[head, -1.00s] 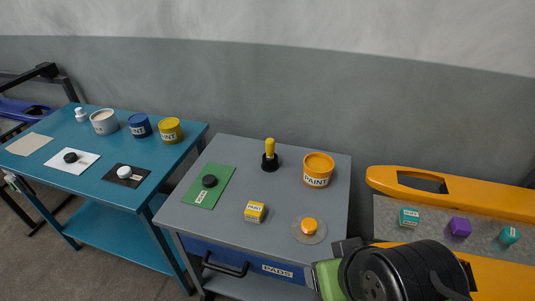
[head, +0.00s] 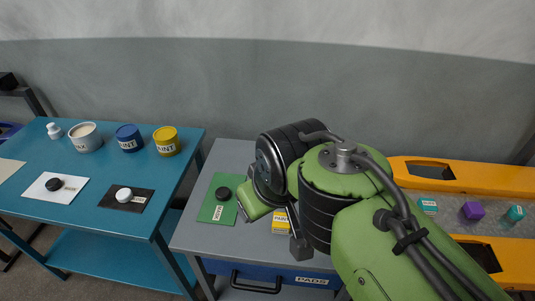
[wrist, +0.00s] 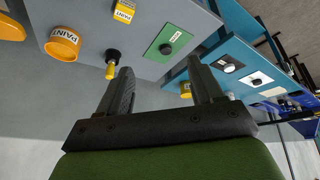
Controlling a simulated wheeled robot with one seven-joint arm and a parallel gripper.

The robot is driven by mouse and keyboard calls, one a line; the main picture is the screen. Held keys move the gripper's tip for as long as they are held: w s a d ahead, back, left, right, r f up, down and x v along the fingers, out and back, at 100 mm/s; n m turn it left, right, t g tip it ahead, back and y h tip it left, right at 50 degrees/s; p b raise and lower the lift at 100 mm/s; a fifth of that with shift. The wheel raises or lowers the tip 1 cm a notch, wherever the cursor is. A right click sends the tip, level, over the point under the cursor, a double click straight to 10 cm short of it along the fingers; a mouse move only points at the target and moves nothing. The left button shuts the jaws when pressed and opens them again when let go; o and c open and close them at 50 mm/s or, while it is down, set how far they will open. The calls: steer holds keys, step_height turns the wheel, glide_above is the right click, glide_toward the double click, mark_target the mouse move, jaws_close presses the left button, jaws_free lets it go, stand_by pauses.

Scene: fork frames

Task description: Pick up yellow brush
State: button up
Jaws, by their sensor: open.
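The yellow brush (wrist: 111,70) stands upright in a black round holder (wrist: 113,55) on the grey table; in the wrist view it appears upside down, left of my gripper's fingers. In the head view my arm hides the brush. My gripper (wrist: 161,68) is open, its two black fingers spread with nothing held between them. The brush is outside the gap, apart from the fingers, beyond the left one in the wrist view.
The grey table (head: 196,237) also bears a green mat (head: 209,212) with a black puck, a yellow paint box (head: 282,222) and an orange paint can (wrist: 62,45). A blue table (head: 95,180) with paint cans stands left. An orange bench (head: 400,170) stands right.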

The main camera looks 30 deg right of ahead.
steer(key=w+d+r+n+g+p, duration=0.1)
steer(key=w+d, duration=0.2)
steer(key=w, duration=0.5)
steer(key=w+d+r+n, duration=0.1)
steer(key=w+d, duration=0.2)
steer(key=w, duration=0.5)
steer(key=w+d+f+y+p, duration=0.1)
steer(key=w+d+f, duration=0.4)
steer(key=w+d, duration=0.4)
steer(key=w+d+f+y+p, duration=0.1)
steer(key=w+d+f, duration=0.3)
steer(key=d+f, duration=0.7)
steer(key=shift+n, duration=0.4)
steer(key=x, duration=0.8)
steer(key=d+x, duration=0.1)
steer(key=x, duration=0.4)
steer(key=shift+w+f+b, duration=0.1)
steer(key=shift+w+b, duration=0.2)
steer(key=shift+b, duration=0.1)
steer(key=shift+s, duration=0.1)
steer(key=shift+c, duration=0.4)
steer(key=c, duration=1)
